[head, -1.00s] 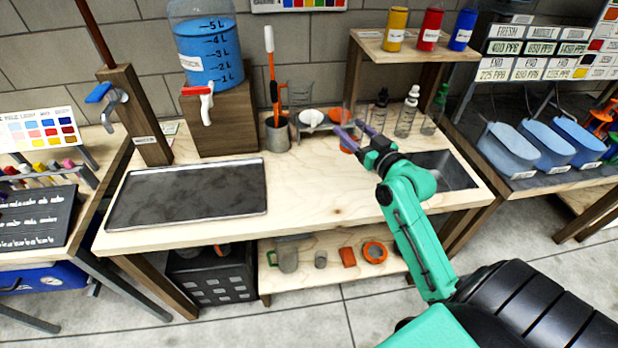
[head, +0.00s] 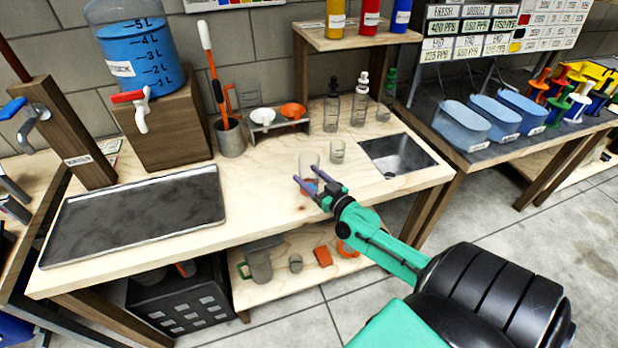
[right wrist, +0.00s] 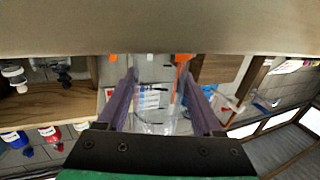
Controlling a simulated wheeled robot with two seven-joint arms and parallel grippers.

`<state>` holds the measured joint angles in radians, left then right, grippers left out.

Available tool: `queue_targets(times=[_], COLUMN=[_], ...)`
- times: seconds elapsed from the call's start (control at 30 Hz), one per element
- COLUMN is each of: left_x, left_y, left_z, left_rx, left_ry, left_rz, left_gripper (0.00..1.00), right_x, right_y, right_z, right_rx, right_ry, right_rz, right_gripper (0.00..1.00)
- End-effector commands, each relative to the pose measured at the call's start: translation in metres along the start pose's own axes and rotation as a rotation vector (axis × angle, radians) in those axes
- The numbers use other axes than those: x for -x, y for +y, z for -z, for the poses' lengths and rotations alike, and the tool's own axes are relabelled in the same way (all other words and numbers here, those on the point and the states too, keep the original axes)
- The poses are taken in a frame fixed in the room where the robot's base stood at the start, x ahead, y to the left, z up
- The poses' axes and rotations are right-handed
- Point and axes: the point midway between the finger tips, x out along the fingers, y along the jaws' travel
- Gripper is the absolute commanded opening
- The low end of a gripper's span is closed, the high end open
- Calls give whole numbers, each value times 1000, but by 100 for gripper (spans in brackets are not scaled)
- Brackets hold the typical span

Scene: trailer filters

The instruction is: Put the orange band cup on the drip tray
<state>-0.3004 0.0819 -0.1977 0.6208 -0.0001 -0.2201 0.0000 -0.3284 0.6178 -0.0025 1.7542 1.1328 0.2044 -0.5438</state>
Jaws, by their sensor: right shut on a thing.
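The orange band cup (head: 308,163) is clear, with an orange band low on it. My right gripper (head: 308,185) is shut on it, with the purple fingers on either side, over the right half of the bench. I cannot tell how high it is above the wood. In the right wrist view the clear cup (right wrist: 155,118) sits between both fingers. The drip tray (head: 140,210) is a dark, flat, empty tray with a pale rim on the left of the bench, well left of the cup. My left gripper is not in view.
A wooden block with a blue water tank (head: 135,55) and red-handled tap stands behind the tray. The sink (head: 400,160) is right. Bare wood lies between cup and tray.

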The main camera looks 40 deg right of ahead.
Motion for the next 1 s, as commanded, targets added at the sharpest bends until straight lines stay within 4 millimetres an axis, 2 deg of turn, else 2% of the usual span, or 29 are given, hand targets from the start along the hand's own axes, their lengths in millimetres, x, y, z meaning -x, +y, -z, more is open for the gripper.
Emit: queue_targets(times=[0.1, 0.13, 0.2, 0.47, 0.57, 0.63, 0.77, 1.0], left_x=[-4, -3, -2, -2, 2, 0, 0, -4], left_y=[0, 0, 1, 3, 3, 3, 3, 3], left_z=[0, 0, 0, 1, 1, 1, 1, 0], left_rx=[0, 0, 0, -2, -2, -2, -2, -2], left_ry=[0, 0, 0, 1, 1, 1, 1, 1], left_rz=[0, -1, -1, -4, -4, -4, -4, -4], left_gripper=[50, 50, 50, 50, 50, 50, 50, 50], right_x=[0, 0, 0, 0, 0, 7, 29, 86], right_y=[0, 0, 0, 0, 0, 0, -1, 0], right_z=[-4, -3, -3, -3, 3, -1, -2, -3], right_rx=[-1, -2, -2, -1, 0, -1, 0, -1], right_ry=[0, 0, 0, 0, 0, -3, -5, -7], right_rz=[0, 0, 0, 0, 1, 1, 1, 1], right_gripper=[9, 75, 98, 98, 98, 98, 98, 98])
